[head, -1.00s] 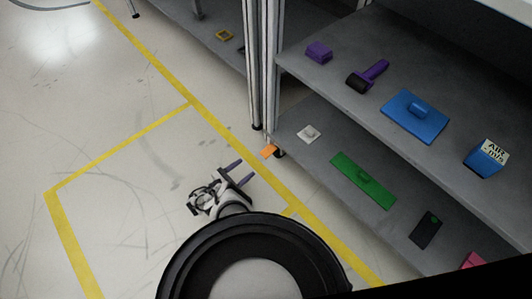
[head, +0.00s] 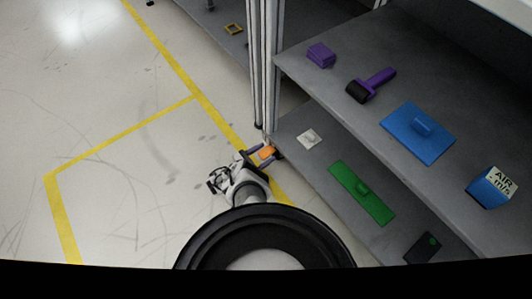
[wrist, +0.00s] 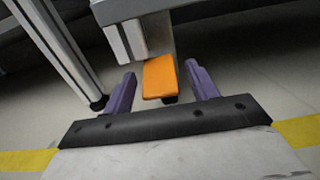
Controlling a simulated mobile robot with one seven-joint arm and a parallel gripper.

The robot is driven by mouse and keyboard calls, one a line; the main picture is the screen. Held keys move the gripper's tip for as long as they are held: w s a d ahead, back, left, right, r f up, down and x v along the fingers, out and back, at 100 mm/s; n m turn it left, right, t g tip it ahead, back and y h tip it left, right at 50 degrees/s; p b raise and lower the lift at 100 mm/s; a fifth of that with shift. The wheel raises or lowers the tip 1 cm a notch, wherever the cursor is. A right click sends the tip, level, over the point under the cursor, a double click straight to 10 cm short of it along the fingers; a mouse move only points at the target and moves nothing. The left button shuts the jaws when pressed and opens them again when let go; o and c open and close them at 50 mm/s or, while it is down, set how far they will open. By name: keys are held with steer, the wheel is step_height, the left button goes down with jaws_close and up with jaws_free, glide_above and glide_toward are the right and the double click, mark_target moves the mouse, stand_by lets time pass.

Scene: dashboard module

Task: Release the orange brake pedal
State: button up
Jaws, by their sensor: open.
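The orange brake pedal (wrist: 160,79) sits low at the foot of a metal post, close to the floor. It also shows in the head view (head: 266,153). My gripper (wrist: 160,90) is open, with its two purple fingers on either side of the pedal, one to the left and one to the right. A gap shows between each finger and the pedal in the wrist view. In the head view my gripper (head: 264,153) is at the base of the post, around the pedal. Whether a finger touches it underneath cannot be told.
Metal posts (head: 263,70) rise right behind the pedal. To the right, the lower shelf holds a white piece (head: 309,138) and a green float (head: 361,191); the upper shelf holds a blue float (head: 417,132) and a purple-handled roller (head: 370,85). The floor on the left is clear.

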steer(key=shift+c, duration=0.2)
steer(key=c, duration=0.9)
steer(key=shift+r+y+p, duration=0.3)
steer(key=shift+r+p, duration=0.1)
steer(key=shift+p, duration=0.65)
steer(key=shift+c, duration=0.2)
steer(key=shift+s+g+y+p, duration=0.1)
steer(key=shift+g+y+p, duration=0.25)
steer(key=shift+p, duration=0.2)
steer(key=shift+f, duration=0.1)
steer(key=o, duration=1)
steer(key=shift+a, duration=0.15)
